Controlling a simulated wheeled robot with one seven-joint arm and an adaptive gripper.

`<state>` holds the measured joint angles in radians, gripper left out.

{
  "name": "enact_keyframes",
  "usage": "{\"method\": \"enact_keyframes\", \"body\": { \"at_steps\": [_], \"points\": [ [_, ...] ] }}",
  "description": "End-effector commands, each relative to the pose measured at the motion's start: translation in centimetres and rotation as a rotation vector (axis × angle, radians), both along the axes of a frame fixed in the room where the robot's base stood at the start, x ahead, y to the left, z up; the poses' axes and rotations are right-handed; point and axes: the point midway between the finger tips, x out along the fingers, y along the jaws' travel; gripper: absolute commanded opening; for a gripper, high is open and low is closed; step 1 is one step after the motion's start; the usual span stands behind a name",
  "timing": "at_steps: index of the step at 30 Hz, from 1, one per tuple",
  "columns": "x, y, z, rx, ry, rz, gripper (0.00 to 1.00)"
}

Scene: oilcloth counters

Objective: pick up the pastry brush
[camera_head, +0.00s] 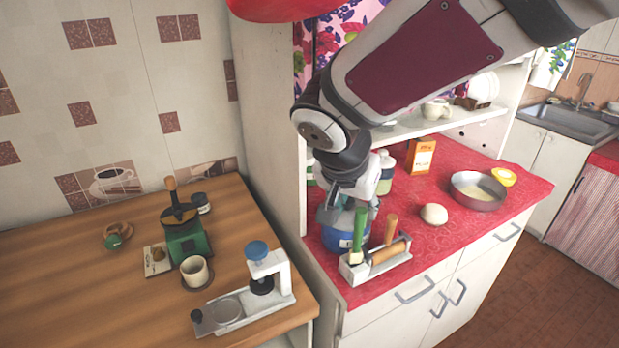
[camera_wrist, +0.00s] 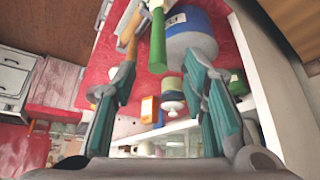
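My gripper (camera_head: 344,204) is above the holder's back left, pointing down. In the wrist view my gripper (camera_wrist: 162,80) is open and empty. The green handle (camera_wrist: 157,42) ends between the fingertips in the picture, with no visible grip; the orange-brown handle (camera_wrist: 129,35) is near the left finger.
A blue container (camera_head: 338,236) stands just behind the holder, close to my gripper. A dough ball (camera_head: 433,214), a metal pan (camera_head: 478,190) and an orange box (camera_head: 422,157) stand to the right. A shelf (camera_head: 450,125) overhangs the counter's back. The red front right is clear.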

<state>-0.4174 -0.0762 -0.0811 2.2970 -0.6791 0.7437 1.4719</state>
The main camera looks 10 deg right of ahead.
Motion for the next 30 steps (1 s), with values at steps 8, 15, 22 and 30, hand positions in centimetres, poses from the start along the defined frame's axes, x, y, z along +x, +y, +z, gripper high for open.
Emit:
{"method": "enact_keyframes", "body": {
  "at_steps": [8,15,22,30],
  "points": [
    [1.1,-1.0,-2.5,-0.001,0.001,-0.001,0.40],
    [1.9,-1.8,-4.9,-0.002,0.004,0.000,0.40],
    [2.9,-2.5,-7.0,-0.001,0.002,-0.001,0.40],
    [2.9,-2.5,-7.1,0.000,0.000,-0.001,0.37]
  ]
}}
